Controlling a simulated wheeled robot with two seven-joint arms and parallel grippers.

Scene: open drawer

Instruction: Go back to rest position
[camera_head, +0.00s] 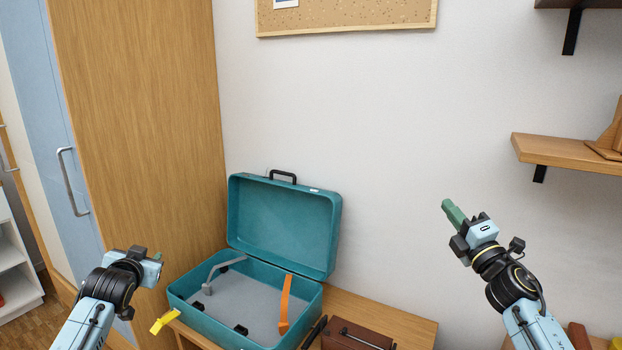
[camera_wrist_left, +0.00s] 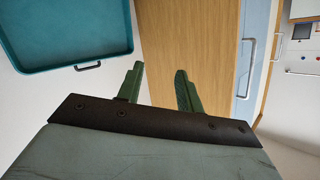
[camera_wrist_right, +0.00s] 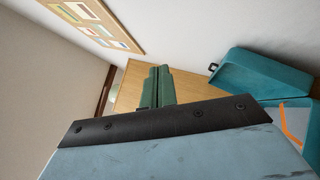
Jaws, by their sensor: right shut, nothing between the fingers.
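My left gripper (camera_head: 158,257) is at the lower left in the head view, left of the teal case and apart from it. In the left wrist view its green fingers (camera_wrist_left: 159,68) stand apart with nothing between them. My right gripper (camera_head: 449,208) is raised in front of the white wall, right of the case. In the right wrist view its green fingers (camera_wrist_right: 159,68) are together and hold nothing. Both grippers are in free air.
An open teal case (camera_head: 330,235) stands on a wooden surface (camera_head: 410,325), with grey and orange pieces inside. A yellow piece (camera_head: 163,321) shows at its left. A wooden cabinet (camera_head: 140,120) rises on the left. A wall shelf (camera_head: 560,153) is at the right.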

